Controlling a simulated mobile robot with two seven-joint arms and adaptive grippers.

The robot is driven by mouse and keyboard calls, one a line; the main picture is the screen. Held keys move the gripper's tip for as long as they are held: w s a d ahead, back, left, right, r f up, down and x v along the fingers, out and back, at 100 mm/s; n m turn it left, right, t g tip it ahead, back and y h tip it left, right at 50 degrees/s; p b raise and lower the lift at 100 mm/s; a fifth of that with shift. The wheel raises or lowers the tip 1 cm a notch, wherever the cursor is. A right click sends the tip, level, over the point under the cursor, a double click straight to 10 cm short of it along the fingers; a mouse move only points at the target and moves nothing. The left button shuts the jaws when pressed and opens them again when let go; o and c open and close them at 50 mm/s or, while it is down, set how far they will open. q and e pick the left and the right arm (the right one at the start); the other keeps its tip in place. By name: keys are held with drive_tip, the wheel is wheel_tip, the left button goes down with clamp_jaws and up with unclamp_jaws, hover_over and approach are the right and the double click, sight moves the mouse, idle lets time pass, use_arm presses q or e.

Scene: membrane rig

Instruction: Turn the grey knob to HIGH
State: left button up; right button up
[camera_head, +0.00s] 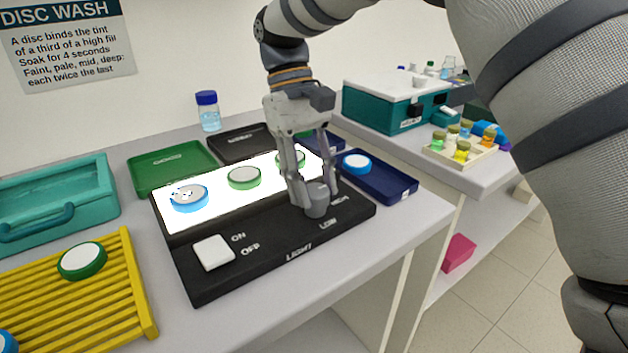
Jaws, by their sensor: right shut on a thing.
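The grey knob (317,202) stands on the right part of the black light panel's front strip (275,243). The word LOW is printed in front of it, and lettering to its right, partly hidden, seems to read HIGH. My right gripper (313,198) points down from above and is shut on the knob, one finger on each side. The knob's pointer cannot be made out. My left gripper is not in view.
The panel is lit white, with several discs on it (243,178). A white switch (213,252) marked ON and OFF sits at the left. A navy tray (395,190) lies right, a yellow rack (125,300) left. A green tray (150,175) lies behind.

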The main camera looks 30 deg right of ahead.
drive_tip(key=shift+n, duration=0.4)
drive_tip(key=o, duration=1.1)
drive_tip(key=shift+o, duration=0.2)
drive_tip(key=v, duration=0.7)
drive_tip(key=shift+r, duration=0.25)
drive_tip(key=shift+a, duration=0.1)
